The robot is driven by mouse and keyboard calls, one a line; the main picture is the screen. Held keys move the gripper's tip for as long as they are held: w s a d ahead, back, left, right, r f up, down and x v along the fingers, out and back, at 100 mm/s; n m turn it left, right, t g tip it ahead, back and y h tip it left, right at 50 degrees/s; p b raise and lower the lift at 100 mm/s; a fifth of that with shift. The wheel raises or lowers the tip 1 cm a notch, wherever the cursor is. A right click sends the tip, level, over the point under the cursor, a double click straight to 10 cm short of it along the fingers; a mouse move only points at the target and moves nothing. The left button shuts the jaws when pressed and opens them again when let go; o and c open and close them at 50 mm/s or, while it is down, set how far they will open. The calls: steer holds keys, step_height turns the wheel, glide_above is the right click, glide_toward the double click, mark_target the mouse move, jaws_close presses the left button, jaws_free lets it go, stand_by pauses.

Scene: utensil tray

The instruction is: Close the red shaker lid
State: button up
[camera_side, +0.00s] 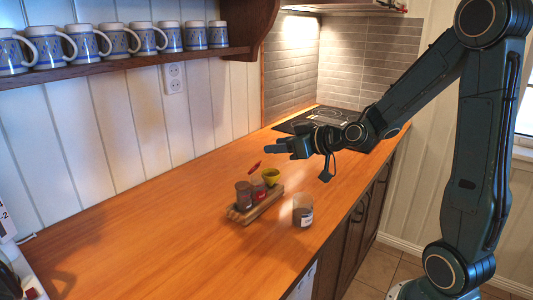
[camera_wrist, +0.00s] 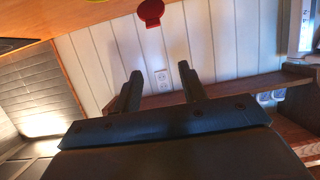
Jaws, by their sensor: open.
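The red shaker (camera_side: 259,192) stands in the middle of a small wooden rack (camera_side: 245,216) on the counter. Its red lid (camera_side: 255,167) is raised and tilted, above the shaker. The red lid also shows at the top of the wrist view (camera_wrist: 151,12), beyond my fingertips; the shaker's body is not in that view. My gripper (camera_side: 270,148) is open and empty. It is above and beyond the rack in the side view, apart from the lid. Its two fingers are spread in the wrist view (camera_wrist: 160,70).
A dark-topped shaker (camera_side: 243,196) and a yellow shaker (camera_side: 271,177) flank the red one. A separate jar (camera_side: 303,212) stands to the right of the rack. Several mugs (camera_side: 85,42) line a wall shelf (camera_side: 100,66). The counter's left part is clear.

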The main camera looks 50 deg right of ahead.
mark_target(255, 168)
steer(key=shift+r, duration=1.15)
steer(key=c, duration=0.3)
steer(key=s+r+m+g, duration=0.1)
steer(key=m+g, duration=0.1)
steer(key=m, duration=0.4)
steer(key=r+m+g, duration=0.1)
steer(key=m+g, duration=0.1)
steer(key=m, duration=0.4)
steer(key=s+r+m+g, duration=0.1)
steer(key=r+m+g, duration=0.1)
steer(key=m, duration=0.4)
steer(key=shift+s+g, duration=0.35)
steer(key=shift+g, duration=0.15)
steer(key=shift+c, duration=0.2)
steer(key=x, duration=1.3)
steer(key=shift+w+f, duration=0.25)
steer(key=shift+f, duration=0.1)
